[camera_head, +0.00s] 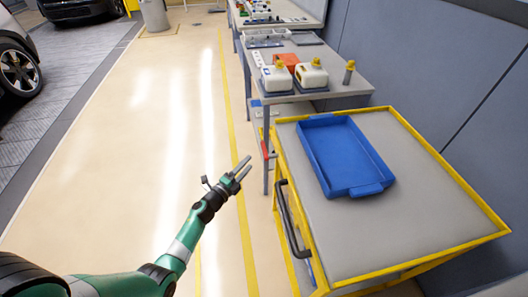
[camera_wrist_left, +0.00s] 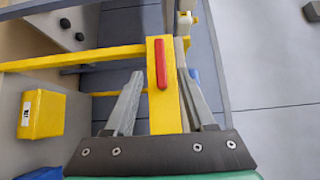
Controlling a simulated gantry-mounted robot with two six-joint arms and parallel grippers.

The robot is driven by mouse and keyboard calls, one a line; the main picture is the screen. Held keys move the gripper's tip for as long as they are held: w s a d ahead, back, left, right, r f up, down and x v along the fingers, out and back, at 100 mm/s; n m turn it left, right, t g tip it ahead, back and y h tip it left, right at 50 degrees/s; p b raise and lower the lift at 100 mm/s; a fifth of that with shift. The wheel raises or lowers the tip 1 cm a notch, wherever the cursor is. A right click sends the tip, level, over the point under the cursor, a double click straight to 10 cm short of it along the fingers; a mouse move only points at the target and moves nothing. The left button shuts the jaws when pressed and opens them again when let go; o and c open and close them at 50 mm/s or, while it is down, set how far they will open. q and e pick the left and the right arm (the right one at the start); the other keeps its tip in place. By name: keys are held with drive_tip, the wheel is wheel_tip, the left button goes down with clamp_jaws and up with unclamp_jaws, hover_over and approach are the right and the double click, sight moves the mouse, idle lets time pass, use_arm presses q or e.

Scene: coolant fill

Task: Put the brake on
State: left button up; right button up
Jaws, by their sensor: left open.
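The yellow-framed cart (camera_head: 447,169) with a grey top stands at the right in the head view. A small red lever, seemingly the brake (camera_head: 265,150), sits at its far left corner. In the left wrist view the red lever (camera_wrist_left: 160,63) lies along a yellow post (camera_wrist_left: 166,110), lined up with it. My left gripper (camera_head: 246,167) is open and empty just left of that corner. In the wrist view the post and lever appear between its two fingers; I cannot tell the remaining depth. My right gripper is not in view.
A blue tray (camera_head: 345,155) lies on the cart top. A black handle (camera_head: 291,220) runs along the cart's left side. Beyond is a grey table with white jugs (camera_head: 308,75) and an orange box (camera_head: 287,60). The floor to the left is clear.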

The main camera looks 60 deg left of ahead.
sight(264, 146)
use_arm(q)
drive_tip(key=b+x, duration=0.6)
drive_tip(key=x, duration=0.4)
drive_tip(key=shift+w+f, duration=0.2)
drive_tip(key=shift+w+a+r+b, duration=0.25)
drive_tip(key=shift+w+b, duration=0.15)
drive_tip(key=shift+w, duration=0.15)
drive_tip(key=shift+c, duration=0.2)
clamp_jaws()
idle(0.3)
